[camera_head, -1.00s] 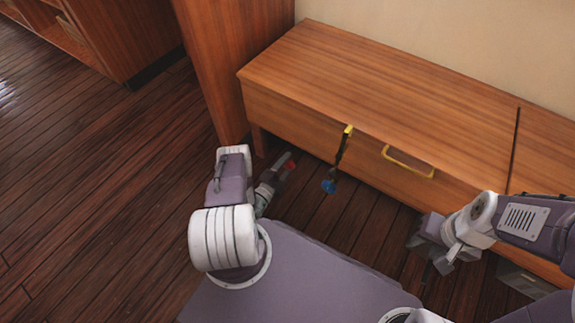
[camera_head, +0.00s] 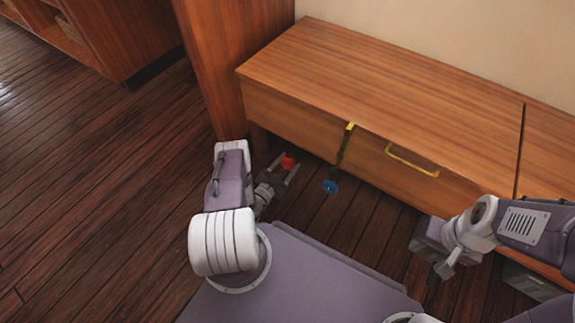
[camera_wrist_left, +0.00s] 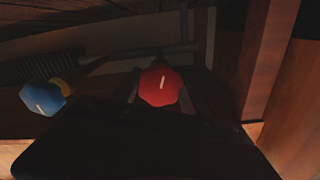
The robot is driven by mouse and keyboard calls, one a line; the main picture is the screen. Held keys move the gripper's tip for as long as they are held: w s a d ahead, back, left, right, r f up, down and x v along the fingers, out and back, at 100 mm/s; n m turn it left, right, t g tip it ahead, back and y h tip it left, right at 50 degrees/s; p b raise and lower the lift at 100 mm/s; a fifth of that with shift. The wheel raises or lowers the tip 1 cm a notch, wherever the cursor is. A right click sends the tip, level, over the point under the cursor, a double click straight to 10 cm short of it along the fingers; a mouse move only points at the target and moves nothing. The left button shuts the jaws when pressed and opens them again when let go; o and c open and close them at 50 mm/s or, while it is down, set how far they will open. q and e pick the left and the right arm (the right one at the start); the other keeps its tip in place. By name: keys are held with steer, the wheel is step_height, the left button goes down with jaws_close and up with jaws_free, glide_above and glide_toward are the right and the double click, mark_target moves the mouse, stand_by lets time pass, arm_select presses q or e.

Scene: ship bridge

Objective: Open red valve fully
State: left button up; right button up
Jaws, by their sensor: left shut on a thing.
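The red valve (camera_head: 288,162) shows in the head view below the left end of the wooden cabinet, at the fingers of my left gripper (camera_head: 284,176). In the left wrist view the red valve knob (camera_wrist_left: 160,86) faces the camera, with a pale mark on it tilted slightly right of upright. My left gripper is shut on the red valve, and the dark gripper body hides part of the lower wrist view. My right gripper (camera_head: 446,268) is at the right, in front of the cabinet and away from the valve; its finger gap is not clear.
A blue valve (camera_head: 330,187) hangs to the right of the red one, and it also shows in the left wrist view (camera_wrist_left: 43,98). The wooden cabinet (camera_head: 380,90) has a yellow handle (camera_head: 411,161). A wooden panel (camera_head: 215,70) stands close on the left. Floor at far left is clear.

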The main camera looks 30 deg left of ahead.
arm_select(q)
steer(key=shift+n+b, duration=0.35)
steer(key=shift+n, duration=1.55)
steer(key=o, duration=1.3)
steer(key=shift+o, duration=0.2)
